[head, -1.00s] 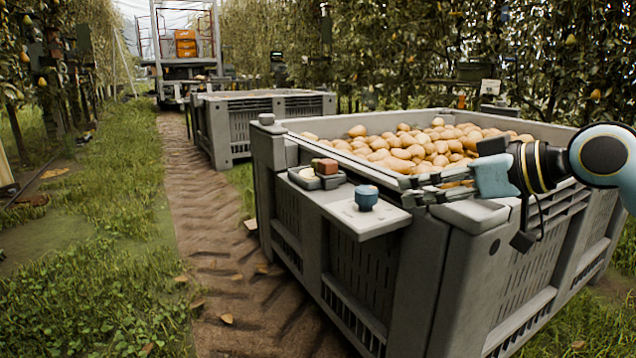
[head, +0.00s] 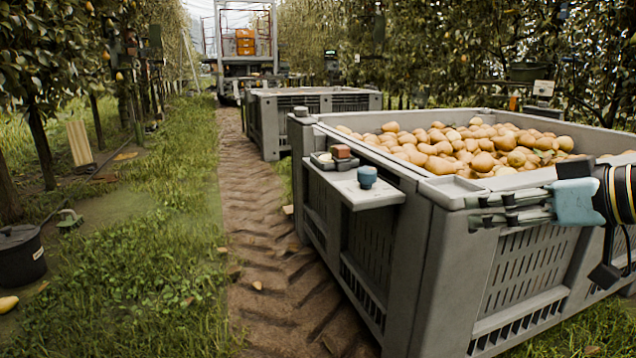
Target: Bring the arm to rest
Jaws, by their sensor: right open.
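My right gripper (head: 490,208) comes in from the right edge of the head view. Its fingers point left, in front of the near corner of the large grey bin (head: 440,285). The fingers are apart and I see nothing between them. The bin is full of yellow-brown pears (head: 480,147). My left gripper is not in view.
A second bin (head: 265,125) stands behind. A black bucket (head: 20,255) stands left.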

